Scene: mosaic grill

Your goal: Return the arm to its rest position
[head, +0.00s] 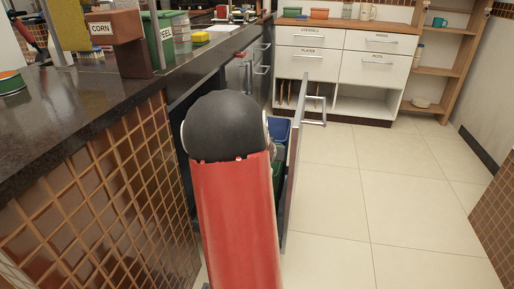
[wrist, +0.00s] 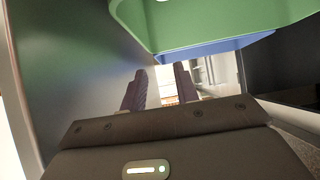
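My red arm with its black joint (head: 228,125) fills the middle of the head view, in front of an open cabinet under the dark counter. My gripper is hidden behind it there. In the wrist view my gripper (wrist: 160,88) has its two dark fingers apart, with nothing visible between them. A green bin (wrist: 200,25) is close above the fingers in that picture, with a blue bin (wrist: 215,47) just beyond it. I cannot tell whether the gripper touches either.
The open cabinet door (head: 292,175) stands just right of my arm; its panel also shows in the wrist view. The counter (head: 70,105) edge is at left. The tiled floor (head: 370,200) to the right is clear. White drawers (head: 345,58) and a wooden shelf (head: 445,70) stand behind.

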